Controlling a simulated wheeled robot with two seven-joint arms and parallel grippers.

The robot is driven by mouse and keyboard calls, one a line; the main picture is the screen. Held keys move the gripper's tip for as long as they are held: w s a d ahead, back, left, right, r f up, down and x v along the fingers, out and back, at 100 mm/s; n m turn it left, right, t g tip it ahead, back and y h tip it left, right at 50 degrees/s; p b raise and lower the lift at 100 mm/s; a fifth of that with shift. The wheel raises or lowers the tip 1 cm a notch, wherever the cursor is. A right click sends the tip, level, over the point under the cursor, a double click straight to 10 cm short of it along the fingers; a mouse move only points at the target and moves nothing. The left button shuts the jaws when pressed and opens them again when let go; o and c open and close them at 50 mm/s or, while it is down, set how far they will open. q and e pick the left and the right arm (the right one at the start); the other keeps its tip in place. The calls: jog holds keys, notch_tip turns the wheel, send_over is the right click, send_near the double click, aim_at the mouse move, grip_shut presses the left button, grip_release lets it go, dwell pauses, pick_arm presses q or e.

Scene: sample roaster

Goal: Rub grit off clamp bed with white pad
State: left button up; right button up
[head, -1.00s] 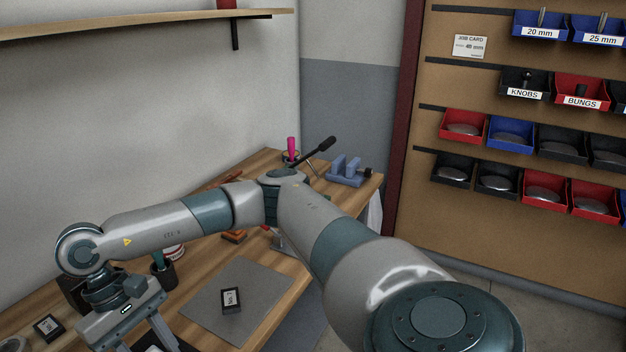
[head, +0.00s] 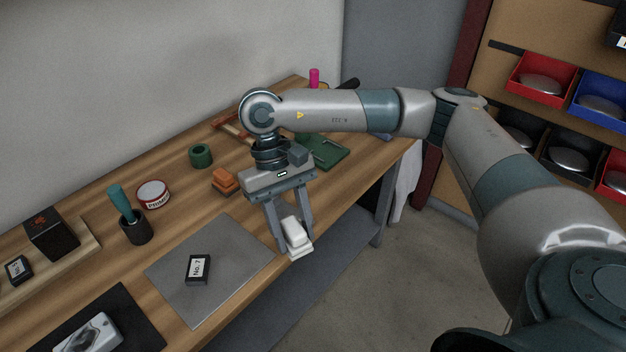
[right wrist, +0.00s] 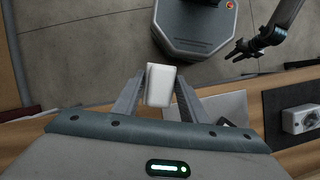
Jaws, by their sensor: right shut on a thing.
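My right gripper (head: 278,225) is shut on a white pad (head: 297,234) and holds it near the front edge of the bench. In the right wrist view the pad (right wrist: 160,85) sits between the fingers of that gripper (right wrist: 158,95). A blue vise is almost wholly hidden behind my right arm at the far end of the bench. I cannot make out a clamp bed or any grit for sure. My left gripper (right wrist: 240,50) shows small and dark in the right wrist view, away from the bench; its jaws are unclear.
A grey mat (head: 240,255) bears a black No. 7 block (head: 198,268). A silver device (head: 88,334) lies on a black mat. A dark cup (head: 137,228), a tin (head: 153,194), an orange block (head: 226,181) and a green tray (head: 325,150) stand on the bench.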

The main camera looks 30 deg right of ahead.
jog(key=shift+d, duration=0.4)
pick_arm(q)
jog(key=shift+w+d, duration=0.15)
